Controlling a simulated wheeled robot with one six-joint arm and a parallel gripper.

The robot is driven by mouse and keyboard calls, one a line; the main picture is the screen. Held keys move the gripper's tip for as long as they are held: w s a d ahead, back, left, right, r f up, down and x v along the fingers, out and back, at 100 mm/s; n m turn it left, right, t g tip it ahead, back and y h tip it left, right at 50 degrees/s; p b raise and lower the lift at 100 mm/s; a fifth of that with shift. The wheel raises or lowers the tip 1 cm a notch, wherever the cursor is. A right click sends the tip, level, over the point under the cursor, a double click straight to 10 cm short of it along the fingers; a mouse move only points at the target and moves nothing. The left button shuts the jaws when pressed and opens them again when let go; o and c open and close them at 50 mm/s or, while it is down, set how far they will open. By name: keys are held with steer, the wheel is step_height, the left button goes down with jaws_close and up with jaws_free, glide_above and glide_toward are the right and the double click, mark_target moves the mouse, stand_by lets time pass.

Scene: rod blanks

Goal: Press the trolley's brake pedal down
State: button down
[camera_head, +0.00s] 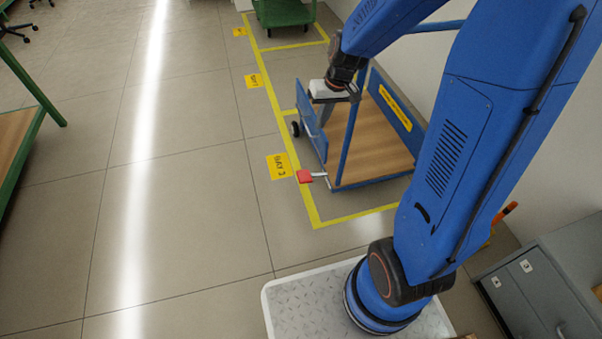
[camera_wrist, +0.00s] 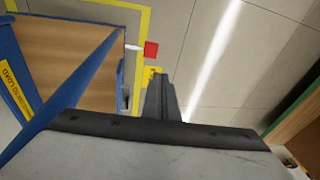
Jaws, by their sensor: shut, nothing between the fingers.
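The blue trolley (camera_head: 375,163) with a wooden deck stands inside a yellow-lined floor bay. Its red brake pedal (camera_head: 305,176) sticks out from the near left corner on a short pale metal arm. I cannot tell how far it is tilted. My gripper (camera_head: 336,99) is shut and empty, above the trolley's left side and apart from the pedal. In the wrist view, the shut fingers (camera_wrist: 160,88) point up the picture, with the red pedal (camera_wrist: 151,49) a little beyond their tips. The trolley deck (camera_wrist: 75,60) lies left of them.
A blue upright frame bar (camera_head: 350,125) of the trolley stands close to my gripper. Another green trolley (camera_head: 283,14) is at the back. Grey cabinets (camera_head: 535,285) stand at right. The floor (camera_head: 200,220) left of the pedal is clear.

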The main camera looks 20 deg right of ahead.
steer(key=w+f, duration=0.5)
steer(key=f, duration=0.5)
steer(key=g, duration=0.2)
glide_above(302, 176)
steer(key=d, duration=0.4)
step_height(302, 176, down, 10)
steer(key=shift+a, duration=0.15)
steer(key=a+f, duration=0.1)
steer(key=f, duration=0.8)
steer(key=a+f, duration=0.1)
steer(key=f, duration=0.3)
steer(key=shift+a+f, duration=0.35)
